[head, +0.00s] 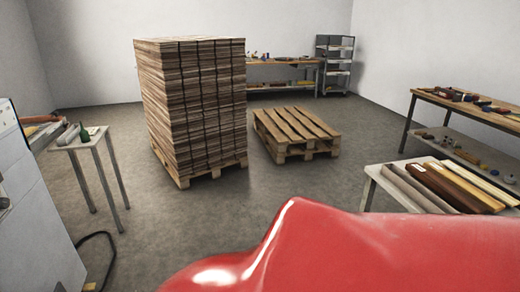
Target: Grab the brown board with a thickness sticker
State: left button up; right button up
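A dark brown board-like piece (438,184) lies on the near right table (369,186), between grey and tan pieces. A tall stack of thin brown boards (195,105) stands on a wooden pallet left of centre. I cannot make out a thickness sticker on any of them at this size. Neither of my grippers is in the head view.
An empty wooden pallet (296,128) lies right of the stack. Workbenches line the back (280,62) and right (470,108). Grey floor (230,205) between is clear.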

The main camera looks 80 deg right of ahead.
aim_at(467, 206)
jog(key=z, duration=4.15)
